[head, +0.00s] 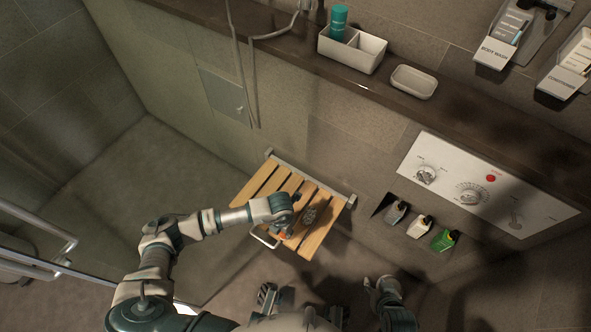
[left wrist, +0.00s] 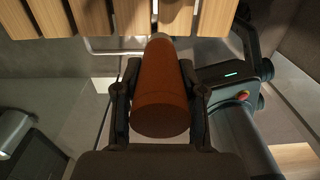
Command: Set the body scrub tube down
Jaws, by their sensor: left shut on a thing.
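The body scrub tube is an orange-brown cylinder (left wrist: 160,100) with a pale end in the left wrist view. My left gripper (left wrist: 158,98) is shut around its sides. In the head view my left gripper (head: 284,218) is over the slatted wooden seat (head: 318,238), and only a small orange patch of the tube (head: 279,233) shows. The seat's slats (left wrist: 92,16) lie beyond the tube's pale end in the wrist view. I cannot tell whether the tube touches them. My right gripper (head: 381,288) is low, right of the seat, apart from it; its jaw opening is unclear.
Several small bottles (head: 420,226) stand at the wall below a control panel (head: 480,185). The ledge holds a divided box (head: 365,55) with a teal bottle (head: 338,20) and a soap dish (head: 414,82).

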